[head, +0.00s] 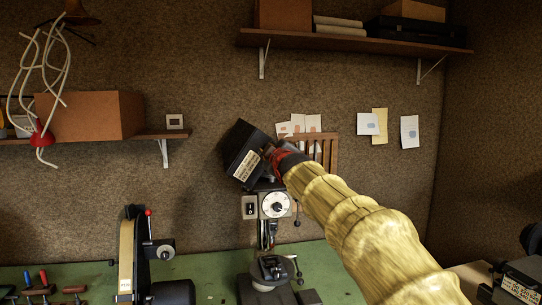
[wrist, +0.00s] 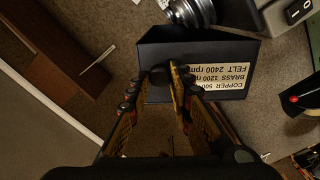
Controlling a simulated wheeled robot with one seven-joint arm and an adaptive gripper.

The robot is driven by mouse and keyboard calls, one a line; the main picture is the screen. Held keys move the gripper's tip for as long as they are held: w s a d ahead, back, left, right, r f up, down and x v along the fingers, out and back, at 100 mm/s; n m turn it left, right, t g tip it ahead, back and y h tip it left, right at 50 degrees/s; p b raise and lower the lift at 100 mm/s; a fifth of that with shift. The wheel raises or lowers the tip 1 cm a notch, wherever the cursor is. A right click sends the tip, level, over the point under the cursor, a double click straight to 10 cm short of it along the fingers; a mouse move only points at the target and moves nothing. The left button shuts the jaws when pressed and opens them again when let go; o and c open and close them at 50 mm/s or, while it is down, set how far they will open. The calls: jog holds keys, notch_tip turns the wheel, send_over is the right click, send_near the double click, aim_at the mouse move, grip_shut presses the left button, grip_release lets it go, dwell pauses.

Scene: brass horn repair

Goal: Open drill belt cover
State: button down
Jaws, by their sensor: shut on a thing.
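The drill press (head: 275,205) stands on the green bench with its dial and switch facing out. Its black belt cover (head: 241,143) is raised and tilted at the top of the drill, with a pale speed label on it. The cover fills the upper middle of the wrist view (wrist: 205,50), where a silver pulley (wrist: 188,12) shows beyond its edge. My gripper (wrist: 163,78) is shut on a dark knob of the cover, partly hidden between the fingers. In the head view my gripper (head: 276,155) meets the cover's right side.
A shelf (head: 350,42) with boxes hangs above, and a lower shelf (head: 160,135) is at left. A wooden rack (head: 325,150) with papers is on the wall behind my gripper. A belt grinder (head: 130,260) and hand tools (head: 45,285) stand left on the green bench (head: 205,262).

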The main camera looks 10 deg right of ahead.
jog(key=shift+a+b, duration=0.2)
jog(key=shift+b, duration=0.2)
jog(key=a+n+b, duration=0.2)
jog(key=b, duration=0.1)
jog(key=shift+a+r+b, duration=0.2)
jog(key=shift+b, duration=0.15)
jog(key=a+f+n+b, duration=0.1)
jog(key=a+n+b, duration=0.2)
jog(key=a+n, duration=0.4)
jog(key=shift+a, duration=1.4)
jog(key=c, duration=1.6)
grip_release()
jog(key=shift+f, duration=0.1)
jog(key=shift+s, duration=6)
